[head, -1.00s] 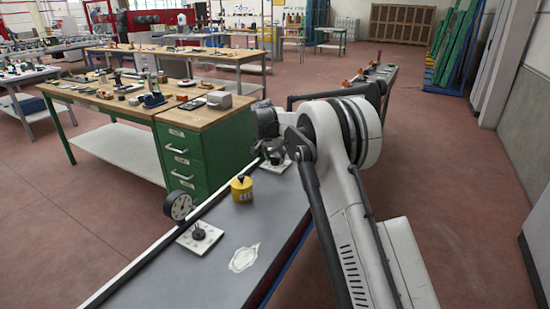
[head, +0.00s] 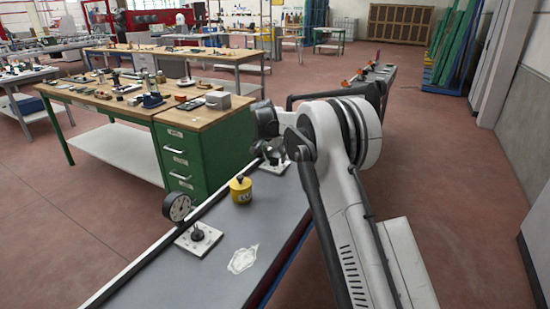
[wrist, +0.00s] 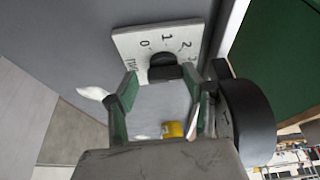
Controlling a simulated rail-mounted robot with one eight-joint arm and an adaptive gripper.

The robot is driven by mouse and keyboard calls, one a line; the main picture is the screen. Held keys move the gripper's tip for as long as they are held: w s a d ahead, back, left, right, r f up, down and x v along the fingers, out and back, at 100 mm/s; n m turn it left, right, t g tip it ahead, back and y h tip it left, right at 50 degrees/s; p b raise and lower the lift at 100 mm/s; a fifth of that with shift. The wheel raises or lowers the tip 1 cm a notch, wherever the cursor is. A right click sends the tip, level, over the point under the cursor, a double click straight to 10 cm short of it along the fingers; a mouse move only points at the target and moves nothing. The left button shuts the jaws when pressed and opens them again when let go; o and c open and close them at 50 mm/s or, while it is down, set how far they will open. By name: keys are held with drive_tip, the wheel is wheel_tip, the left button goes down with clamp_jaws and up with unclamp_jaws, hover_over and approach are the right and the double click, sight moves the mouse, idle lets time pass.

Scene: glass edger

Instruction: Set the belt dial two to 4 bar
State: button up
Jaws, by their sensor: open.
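In the wrist view a white dial plate (wrist: 128,42) carries the figures 0, 1, 2 and 3 around a black knob (wrist: 162,66). The rest of the scale is hidden, and I cannot read where the knob points. My gripper (wrist: 160,76) is open, its green fingers on either side of the knob; contact is unclear. In the head view this appears to be the far dial plate (head: 275,168), mostly behind my arm. A nearer dial plate (head: 205,244) with a black knob (head: 197,232) stands clear. Which plate is number two cannot be read.
A round gauge (head: 177,207) stands by the nearer plate. Another dark round gauge (wrist: 247,115) is close to my right finger. A yellow weight-like object (head: 241,190) sits on the grey belt (head: 170,277) between the plates. A green drawer bench (head: 205,165) stands beside the belt.

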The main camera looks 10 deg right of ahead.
drive_tip(key=shift+a+r, duration=0.25)
drive_tip(key=shift+r, duration=0.6)
drive_tip(key=shift+a+p+v, duration=0.2)
drive_tip(key=shift+p+v, duration=0.8)
drive_tip(key=shift+v, duration=1.25)
drive_tip(key=p+v, duration=0.3)
drive_tip(key=v, duration=0.6)
drive_tip(key=shift+s, duration=0.35)
drive_tip(key=shift+d+r, duration=0.1)
drive_tip(key=shift+r, duration=0.1)
drive_tip(key=v, duration=1.2)
drive_tip(key=shift+f, duration=0.1)
drive_tip(key=shift+c, duration=0.5)
